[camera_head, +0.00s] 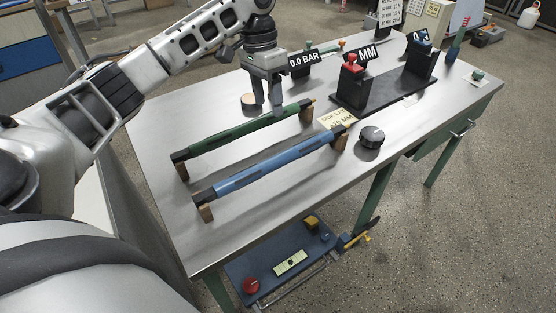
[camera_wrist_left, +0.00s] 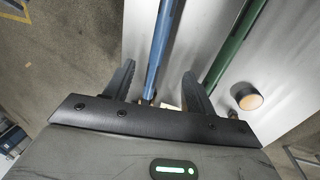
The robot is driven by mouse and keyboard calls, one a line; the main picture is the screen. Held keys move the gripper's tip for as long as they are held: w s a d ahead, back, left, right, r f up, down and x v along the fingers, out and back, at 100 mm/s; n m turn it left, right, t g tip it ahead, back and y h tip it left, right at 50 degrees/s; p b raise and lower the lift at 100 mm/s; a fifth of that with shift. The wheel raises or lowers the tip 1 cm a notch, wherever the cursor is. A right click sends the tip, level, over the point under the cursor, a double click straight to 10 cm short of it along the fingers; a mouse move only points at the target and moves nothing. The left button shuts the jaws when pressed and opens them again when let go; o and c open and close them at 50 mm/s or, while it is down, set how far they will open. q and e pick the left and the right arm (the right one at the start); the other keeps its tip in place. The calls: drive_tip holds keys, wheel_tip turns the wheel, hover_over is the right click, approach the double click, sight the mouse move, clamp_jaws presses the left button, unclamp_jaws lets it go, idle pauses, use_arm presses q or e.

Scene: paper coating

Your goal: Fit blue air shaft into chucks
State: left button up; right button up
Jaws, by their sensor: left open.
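The blue air shaft (camera_head: 272,165) lies across two brown wooden rests on the steel table, nearer the front than the green shaft (camera_head: 240,132). My left gripper (camera_head: 271,108) is open and empty, pointing down; in the head view it overlaps the right part of the green shaft. In the left wrist view its fingers (camera_wrist_left: 160,88) are spread, and the end of the blue shaft (camera_wrist_left: 161,45) appears between them, with the green shaft (camera_wrist_left: 235,45) to the right. I cannot tell any contact. Two black uprights, apparently the chucks, stand on a dark base: one with a red top (camera_head: 352,88), one with a blue top (camera_head: 421,62).
A black round knob (camera_head: 371,137) sits right of the blue shaft. A yellow label (camera_head: 338,118) and a round tan-topped piece (camera_head: 248,101) are near the shafts. Black signs stand behind. The table's front left is clear. A low blue shelf (camera_head: 270,262) is below the front edge.

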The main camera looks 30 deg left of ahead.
sight(278, 155)
use_arm(q)
drive_tip(key=d+f, duration=0.1)
drive_tip(key=f, duration=0.4)
drive_tip(key=d+f, duration=0.1)
drive_tip(key=f, duration=0.4)
drive_tip(key=d+f, duration=0.1)
drive_tip(key=f, duration=0.4)
drive_tip(key=shift+s+f, duration=0.1)
drive_tip(key=shift+s, duration=0.3)
clamp_jaws()
drive_tip(key=shift+w, duration=0.1)
